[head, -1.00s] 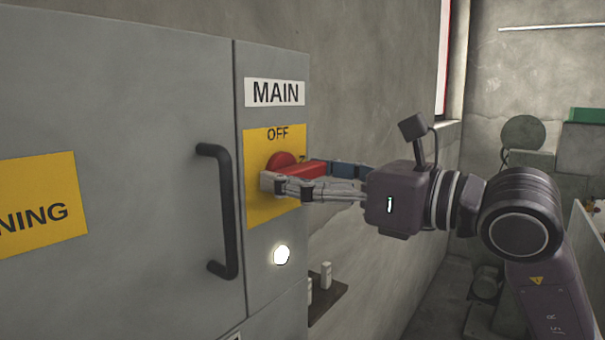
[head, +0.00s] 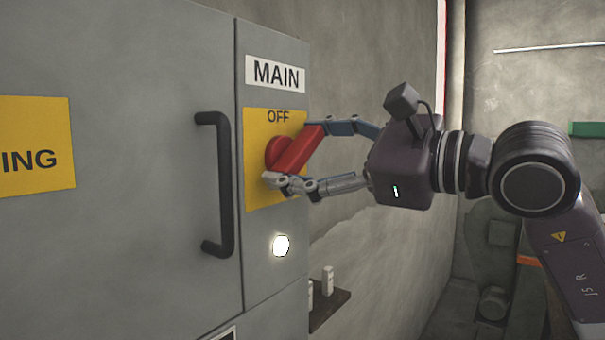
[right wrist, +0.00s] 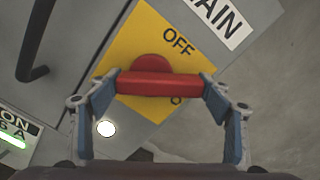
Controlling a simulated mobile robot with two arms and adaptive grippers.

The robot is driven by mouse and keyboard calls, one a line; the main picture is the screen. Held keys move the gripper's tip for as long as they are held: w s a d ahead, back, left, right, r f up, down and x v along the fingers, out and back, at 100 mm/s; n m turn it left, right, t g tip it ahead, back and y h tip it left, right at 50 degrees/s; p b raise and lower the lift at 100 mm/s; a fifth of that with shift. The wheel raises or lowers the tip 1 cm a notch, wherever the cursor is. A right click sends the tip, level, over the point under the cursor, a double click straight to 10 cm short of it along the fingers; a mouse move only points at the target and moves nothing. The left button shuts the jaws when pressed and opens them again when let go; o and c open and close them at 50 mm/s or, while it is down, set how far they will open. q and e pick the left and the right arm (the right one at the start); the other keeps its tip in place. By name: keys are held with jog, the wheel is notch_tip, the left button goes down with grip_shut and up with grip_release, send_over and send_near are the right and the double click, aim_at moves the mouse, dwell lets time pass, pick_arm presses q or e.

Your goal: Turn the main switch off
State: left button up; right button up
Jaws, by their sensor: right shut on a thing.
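The main switch is a red rotary handle (head: 297,152) with a round red hub on a yellow plate (head: 262,198), under a white MAIN label (head: 275,73). OFF is printed at the plate's top. The handle is tilted, its right end up toward the right of OFF. My right gripper (head: 300,156) is shut on the handle, one finger at its upper end and one at its lower end. In the right wrist view the handle (right wrist: 158,84) spans between both fingers, with OFF readable beyond it. My left gripper is not in view.
The grey cabinet has a black door handle (head: 224,185) left of the switch and a lit white lamp (head: 281,245) below it. A small ledge (head: 330,308) with light-coloured items is at the wall, lower right of the lamp. A yellow sign (head: 35,145) is far left.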

jog(key=n+b, duration=0.1)
jog(key=n, duration=0.2)
jog(key=shift+s+b, duration=0.1)
jog(key=shift+b, duration=0.2)
jog(key=n+b, duration=0.1)
jog(key=n, duration=0.1)
jog(key=shift+a+r+n, duration=0.1)
jog(key=shift+n, duration=0.3)
jog(key=n, duration=0.1)
jog(key=n+b, duration=0.1)
jog(key=n, duration=0.2)
jog(key=shift+s+a+r+n, duration=0.15)
jog(key=shift+s+n, duration=0.1)
jog(key=shift+n, duration=0.15)
jog(key=o, duration=1.2)
jog(key=shift+c, duration=0.2)
jog(key=shift+s+d, duration=0.2)
jog(key=v, duration=1.1)
jog(key=shift+s+d, duration=0.15)
jog(key=shift+d, duration=0.05)
